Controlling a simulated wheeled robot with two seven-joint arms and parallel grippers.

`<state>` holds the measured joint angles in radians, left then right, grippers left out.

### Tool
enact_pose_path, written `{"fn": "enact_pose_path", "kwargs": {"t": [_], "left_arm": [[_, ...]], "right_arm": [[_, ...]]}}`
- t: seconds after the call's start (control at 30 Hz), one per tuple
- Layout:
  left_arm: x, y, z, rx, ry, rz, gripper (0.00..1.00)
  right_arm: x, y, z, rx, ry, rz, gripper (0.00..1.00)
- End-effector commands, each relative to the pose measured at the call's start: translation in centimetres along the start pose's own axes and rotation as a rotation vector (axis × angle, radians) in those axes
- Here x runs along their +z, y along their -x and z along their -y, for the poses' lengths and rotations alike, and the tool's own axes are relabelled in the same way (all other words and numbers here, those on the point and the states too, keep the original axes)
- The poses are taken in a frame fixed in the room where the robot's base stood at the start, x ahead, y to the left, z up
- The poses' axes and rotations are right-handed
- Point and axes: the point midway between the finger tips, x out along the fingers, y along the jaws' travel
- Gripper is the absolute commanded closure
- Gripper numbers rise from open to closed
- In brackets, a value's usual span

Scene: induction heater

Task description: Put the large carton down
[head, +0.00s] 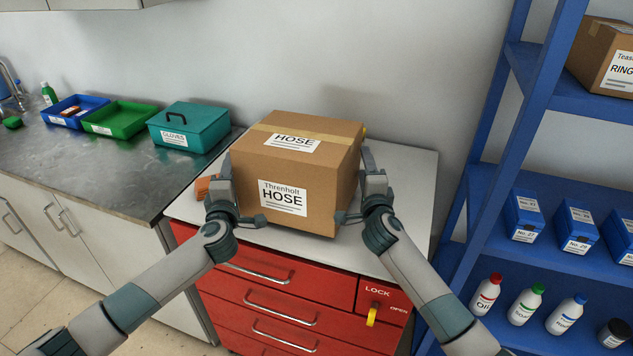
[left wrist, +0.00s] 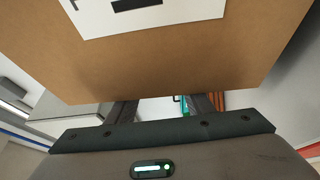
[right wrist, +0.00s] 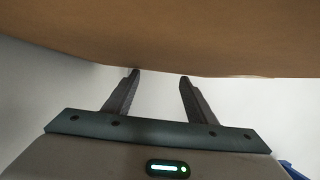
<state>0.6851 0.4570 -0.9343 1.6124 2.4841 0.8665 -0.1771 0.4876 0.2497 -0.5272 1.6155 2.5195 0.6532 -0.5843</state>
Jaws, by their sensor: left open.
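The large brown carton (head: 292,180), labelled Threnholt HOSE, is over the white top of the red drawer cabinet (head: 402,232). I cannot tell whether its base touches that top. My left gripper (head: 232,190) is at the carton's left side and my right gripper (head: 358,190) at its right side. The carton (left wrist: 170,65) fills the upper part of the left wrist view, above the parted fingers. In the right wrist view the fingers (right wrist: 160,76) are also apart with nothing between them, and the carton (right wrist: 160,40) spans above. The carton's underside is hidden.
An orange-brown item (head: 203,187) lies on the cabinet top, left of the carton. A teal gloves box (head: 190,128), a green tray (head: 120,119) and a blue tray (head: 73,112) stand on the left counter. A blue shelf unit (head: 545,100) rises on the right. White top shows right of the carton.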

Motion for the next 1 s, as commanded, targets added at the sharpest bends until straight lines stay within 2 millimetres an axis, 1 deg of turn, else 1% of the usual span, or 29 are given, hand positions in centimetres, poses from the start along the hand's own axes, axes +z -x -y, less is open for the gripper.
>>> {"fn": "enact_pose_path", "kwargs": {"t": [0.03,0.17,0.23,0.47,0.73,1.0], "left_arm": [[1.9,0.4,0.1,0.004,0.013,0.036,0.53],[1.9,0.5,0.7,0.000,0.012,0.036,0.53],[1.9,0.5,0.6,0.000,0.012,0.036,0.53],[1.2,0.4,0.5,0.001,0.011,0.035,0.53],[-0.3,0.3,0.4,0.001,0.010,0.028,0.53],[-0.8,0.2,0.5,0.001,0.007,0.021,0.53]], "right_arm": [[1.7,0.2,0.2,-0.011,-0.013,0.030,0.53],[1.7,0.3,-0.5,-0.006,-0.012,0.029,0.53],[1.7,0.3,-0.3,-0.006,-0.012,0.029,0.53],[1.0,0.3,-0.2,-0.007,-0.013,0.029,0.53],[-0.5,0.2,-0.3,-0.006,-0.008,0.022,0.53],[-0.9,0.1,-0.5,-0.003,-0.005,0.016,0.53]]}}
